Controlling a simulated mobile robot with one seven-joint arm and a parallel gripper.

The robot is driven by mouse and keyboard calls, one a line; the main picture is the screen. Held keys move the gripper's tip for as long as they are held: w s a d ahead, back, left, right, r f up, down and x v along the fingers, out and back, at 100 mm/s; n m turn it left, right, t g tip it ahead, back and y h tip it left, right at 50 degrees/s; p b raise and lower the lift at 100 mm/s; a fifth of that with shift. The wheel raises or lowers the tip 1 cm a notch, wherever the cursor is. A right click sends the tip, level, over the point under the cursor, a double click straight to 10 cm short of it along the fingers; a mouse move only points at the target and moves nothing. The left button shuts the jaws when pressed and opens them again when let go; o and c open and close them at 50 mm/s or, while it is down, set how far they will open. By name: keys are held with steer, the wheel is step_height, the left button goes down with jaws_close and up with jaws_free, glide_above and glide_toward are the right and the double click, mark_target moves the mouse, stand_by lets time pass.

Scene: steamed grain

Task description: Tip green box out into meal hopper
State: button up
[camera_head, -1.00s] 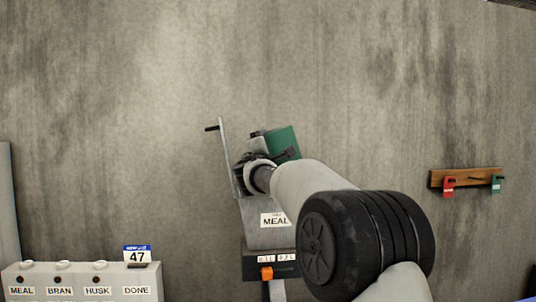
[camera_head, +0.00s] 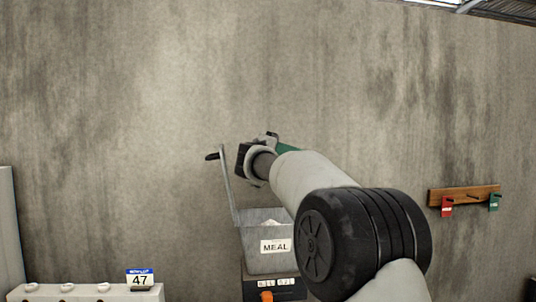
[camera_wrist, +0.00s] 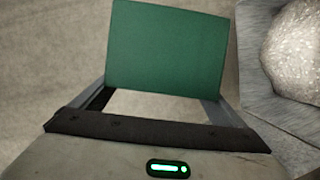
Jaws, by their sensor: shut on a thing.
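The green box (camera_wrist: 168,48) is held between the two fingers of my gripper (camera_wrist: 160,100) in the wrist view, with a plain side facing the camera. In the head view only a sliver of the green box (camera_head: 288,148) shows behind my arm, above the hopper. My gripper (camera_head: 268,140) is shut on it. The meal hopper (camera_head: 262,262) is a grey metal bin with a MEAL label, and pale grain lies inside it. In the wrist view the hopper wall (camera_wrist: 262,108) and a pale heap (camera_wrist: 294,50) show at the right. The inside of the box is hidden.
A raised lid with a black handle (camera_head: 212,156) stands at the hopper's left. A panel with a 47 card (camera_head: 140,279) is at lower left. A wooden rack (camera_head: 464,195) with red and green tags hangs on the right wall.

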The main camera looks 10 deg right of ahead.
steer(key=shift+r+m+p, duration=0.6)
steer(key=shift+m+p, duration=0.3)
steer(key=shift+p, duration=0.15)
steer(key=m+p, duration=0.1)
steer(key=m+g+y+p, duration=0.1)
steer(key=shift+d+r+m, duration=0.1)
steer(key=shift+r+m, duration=0.15)
steer(key=shift+m, duration=0.05)
steer(key=shift+f+m+g+y, duration=0.3)
steer(key=shift+m+y, duration=0.2)
steer(key=shift+m, duration=0.1)
steer(key=m+y, duration=0.1)
steer(key=m, duration=0.1)
steer(key=m+y, duration=0.1)
steer(key=m, duration=0.1)
steer(key=shift+d+r+g, duration=0.1)
steer(key=shift+r+g, duration=0.2)
steer(key=shift+r, duration=0.1)
steer(key=shift+a+r+m+y, duration=0.1)
steer(key=shift+a+m+y, duration=0.1)
steer(key=shift+m+y, duration=0.5)
